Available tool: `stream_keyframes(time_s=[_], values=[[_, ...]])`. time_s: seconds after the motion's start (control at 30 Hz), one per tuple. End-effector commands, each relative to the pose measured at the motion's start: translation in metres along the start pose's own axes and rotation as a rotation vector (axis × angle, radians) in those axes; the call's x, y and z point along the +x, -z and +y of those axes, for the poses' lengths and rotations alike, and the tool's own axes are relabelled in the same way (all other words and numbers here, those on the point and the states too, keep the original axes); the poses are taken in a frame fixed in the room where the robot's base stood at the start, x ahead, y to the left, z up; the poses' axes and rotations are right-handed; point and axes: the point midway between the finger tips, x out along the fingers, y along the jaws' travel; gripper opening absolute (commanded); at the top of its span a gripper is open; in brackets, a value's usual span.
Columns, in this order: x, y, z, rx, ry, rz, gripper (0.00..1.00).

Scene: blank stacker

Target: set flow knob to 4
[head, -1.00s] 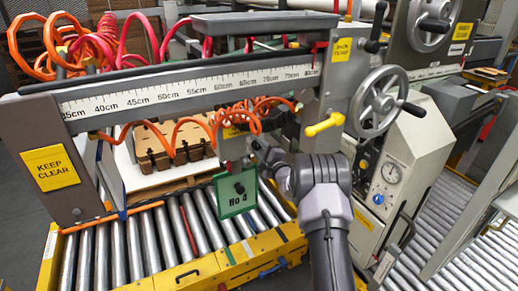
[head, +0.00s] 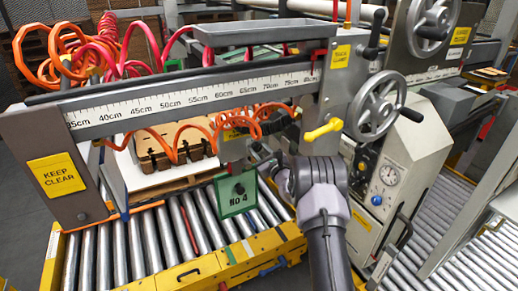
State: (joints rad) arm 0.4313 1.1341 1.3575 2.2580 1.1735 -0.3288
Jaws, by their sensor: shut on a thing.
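My grey arm comes up from the bottom of the head view, and its end reaches left beneath the ruled beam. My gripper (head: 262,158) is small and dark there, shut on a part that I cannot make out. I cannot pick out a flow knob or its numbers for certain. A green plate (head: 236,203) marked "No 4" with a dark round knob (head: 239,189) hangs just left of and below my gripper, apart from it. My wrist hides part of the machine behind it.
The ruled beam (head: 190,97) spans above my gripper. A handwheel (head: 377,106) and a yellow lever (head: 323,130) stand to its upper right. A cream cabinet (head: 405,160) with a gauge (head: 389,175) is close on the right. Orange hoses (head: 190,130) hang at left, above rollers (head: 140,245).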

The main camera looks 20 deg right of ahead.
Motion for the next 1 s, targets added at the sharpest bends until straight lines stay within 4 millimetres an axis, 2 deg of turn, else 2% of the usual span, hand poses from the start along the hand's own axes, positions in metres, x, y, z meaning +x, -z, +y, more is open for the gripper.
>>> stream_keyframes(time_s=[0.6,1.0], values=[[-0.0004,-0.0001,0.0001,0.576,0.000,0.003,0.00],[-0.0004,0.0004,0.0003,0.853,0.000,0.003,0.00]])
